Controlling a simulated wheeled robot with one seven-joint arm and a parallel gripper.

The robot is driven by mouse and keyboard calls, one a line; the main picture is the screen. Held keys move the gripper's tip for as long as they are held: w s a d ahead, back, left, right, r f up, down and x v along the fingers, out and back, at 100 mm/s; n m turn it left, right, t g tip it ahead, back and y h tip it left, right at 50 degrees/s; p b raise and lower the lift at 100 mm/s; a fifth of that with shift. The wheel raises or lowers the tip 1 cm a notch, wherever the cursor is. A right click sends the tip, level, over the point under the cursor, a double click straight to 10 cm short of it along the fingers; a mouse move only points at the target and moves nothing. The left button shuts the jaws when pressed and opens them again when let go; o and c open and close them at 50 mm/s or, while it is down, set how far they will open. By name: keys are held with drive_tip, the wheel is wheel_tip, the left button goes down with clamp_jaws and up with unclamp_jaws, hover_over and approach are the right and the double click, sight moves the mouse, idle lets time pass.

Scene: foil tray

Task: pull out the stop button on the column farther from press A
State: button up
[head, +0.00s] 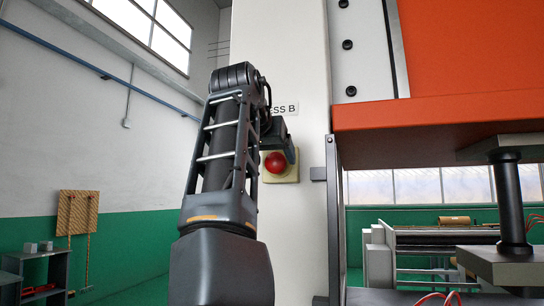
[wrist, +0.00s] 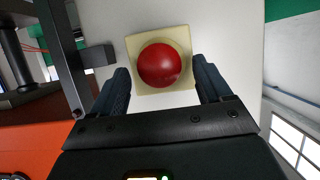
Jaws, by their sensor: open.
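A red round stop button (head: 276,162) sits on a pale yellow square plate (head: 290,177) on a white column (head: 300,230). A label (head: 284,108) above it reads "ESS B", its left part hidden by my arm. In the wrist view the red button (wrist: 159,65) is large, near the top centre, on its yellow plate (wrist: 178,38). My gripper (wrist: 163,90) is open, with one dark finger on each side below the button and nothing between them. In the head view my gripper (head: 289,150) is partly hidden by my arm. Whether a fingertip touches the plate cannot be told.
An orange press body (head: 470,60) and a dark vertical rail (head: 333,220) stand right of the column.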

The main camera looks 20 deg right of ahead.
drive_tip(key=b+v, duration=0.2)
drive_tip(key=v, duration=0.6)
drive_tip(key=shift+w+f, duration=0.1)
